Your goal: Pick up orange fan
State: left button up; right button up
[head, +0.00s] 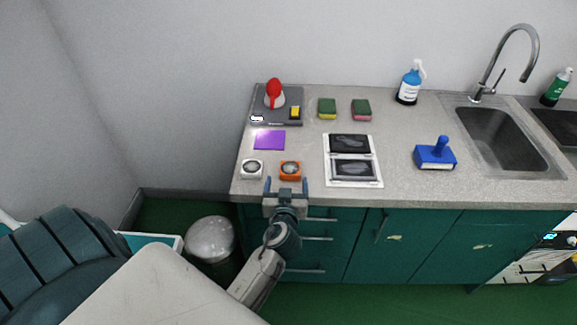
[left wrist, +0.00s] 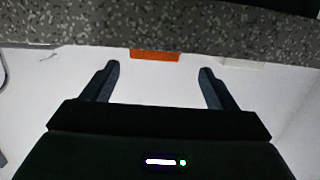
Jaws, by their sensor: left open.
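The orange fan (head: 290,170) is a small square block with a round grey centre, lying near the counter's front edge in the head view. In the left wrist view only an orange strip of the fan (left wrist: 155,56) shows past the counter edge, between the finger lines. My left gripper (head: 287,184) is open and empty at the counter's front edge, just in front of the fan. Its two fingers also show apart in the left wrist view (left wrist: 158,80). My right gripper is not in view.
A white fan (head: 251,168) lies left of the orange one on the grey counter (head: 215,0). A purple square (head: 269,140) and a grey board (head: 262,103) lie behind. A white tray with dark panels (head: 378,181) lies right. Green drawers (head: 345,240) stand below.

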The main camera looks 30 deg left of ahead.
aim_at(291, 168)
pick_arm(q)
jog(key=shift+x, duration=0.95)
jog(key=shift+w+a+r+p, duration=0.1)
jog(key=shift+w+p, duration=0.4)
jog(key=shift+w, duration=0.05)
jog(key=p+x, duration=0.1)
jog(key=x, duration=0.1)
jog(key=p+x, duration=0.1)
jog(key=x, duration=0.1)
jog(key=shift+w+f, duration=0.1)
jog(key=shift+f, duration=0.15)
jog(key=shift+w+f, duration=0.15)
jog(key=shift+w, duration=0.1)
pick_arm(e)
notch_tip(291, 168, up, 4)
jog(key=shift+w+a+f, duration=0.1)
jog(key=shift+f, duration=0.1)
pick_arm(q)
jog(key=c, duration=1.1)
